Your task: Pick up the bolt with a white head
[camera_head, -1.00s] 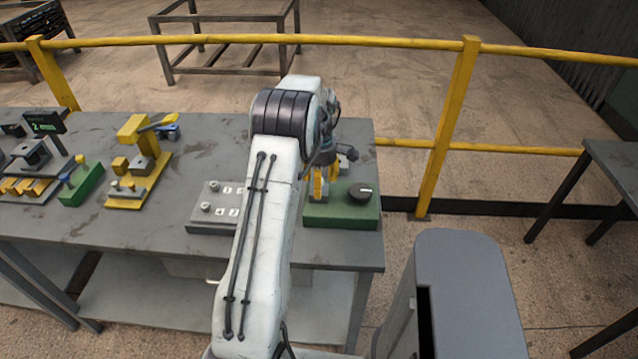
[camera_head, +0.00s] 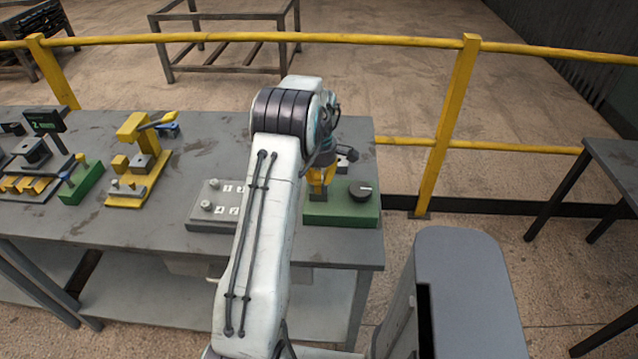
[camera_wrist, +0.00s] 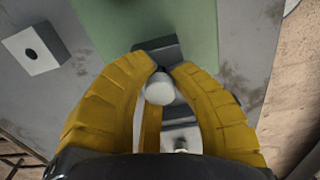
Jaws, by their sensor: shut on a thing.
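The bolt's shaft is hidden. In the head view, my gripper (camera_head: 321,190) points down over the left part of a green block (camera_head: 340,212) on the grey table, left of its black knob. The bolt cannot be made out there. I cannot tell whether the bolt is clear of its seat.
A grey numbered panel (camera_head: 205,226) lies left of the green block, partly behind my arm. Yellow and green fixtures (camera_head: 125,202) stand farther left on the table (camera_head: 200,145). A yellow railing (camera_head: 380,42) runs behind the table. The wrist view shows a pale block with a hole (camera_wrist: 50,58).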

